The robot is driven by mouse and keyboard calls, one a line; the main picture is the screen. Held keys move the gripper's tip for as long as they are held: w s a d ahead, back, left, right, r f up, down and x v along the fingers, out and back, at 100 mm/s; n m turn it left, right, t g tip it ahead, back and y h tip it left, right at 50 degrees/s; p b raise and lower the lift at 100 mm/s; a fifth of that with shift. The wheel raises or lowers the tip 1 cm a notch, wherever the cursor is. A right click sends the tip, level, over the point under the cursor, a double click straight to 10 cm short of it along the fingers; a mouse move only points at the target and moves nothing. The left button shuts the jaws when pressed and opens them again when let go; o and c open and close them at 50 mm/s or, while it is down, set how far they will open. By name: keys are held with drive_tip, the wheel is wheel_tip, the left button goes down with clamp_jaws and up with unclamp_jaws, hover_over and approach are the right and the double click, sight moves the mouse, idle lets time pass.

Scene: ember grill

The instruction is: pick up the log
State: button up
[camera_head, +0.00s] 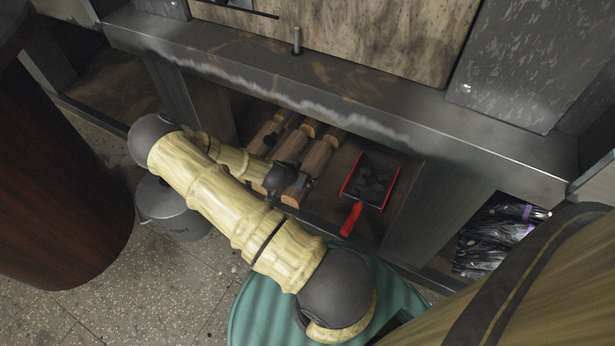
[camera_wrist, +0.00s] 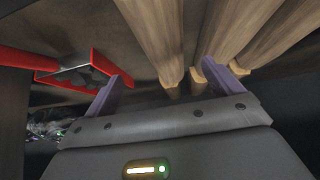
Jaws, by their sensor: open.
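Three brown wooden logs lie side by side on the low shelf under the grill in the head view. The rightmost log (camera_head: 319,158) is partly covered by my gripper (camera_head: 299,186), which reaches in from the front left. In the wrist view my gripper (camera_wrist: 163,69) is open, with two purple fingers apart and nothing held. The same log (camera_wrist: 155,38) shows its near end between the fingers, the right finger lying between it and the middle log (camera_wrist: 232,40). Whether a finger touches any log cannot be told.
A red pan (camera_head: 371,178) with dark lumps lies right of the logs; it also shows in the wrist view (camera_wrist: 82,72). The grill's metal ledge (camera_head: 270,85) overhangs the shelf. A grey bucket (camera_head: 178,212) stands on the floor at left. A teal round object (camera_head: 252,315) is in front.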

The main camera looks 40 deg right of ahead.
drive_tip(key=b+x, duration=0.2)
drive_tip(key=x, duration=0.3)
drive_tip(key=shift+w, duration=0.1)
drive_tip(key=shift+d, duration=0.1)
drive_tip(key=b+x, duration=0.4)
drive_tip(key=shift+w+d+f, duration=0.1)
drive_tip(key=shift+w+f, duration=0.15)
drive_tip(key=shift+w, duration=0.2)
drive_tip(key=shift+w+d+f+b, duration=0.15)
drive_tip(key=shift+d+b, duration=0.1)
drive_tip(key=shift+b, duration=0.1)
drive_tip(key=c, duration=1.6)
drive_tip(key=shift+c, duration=0.2)
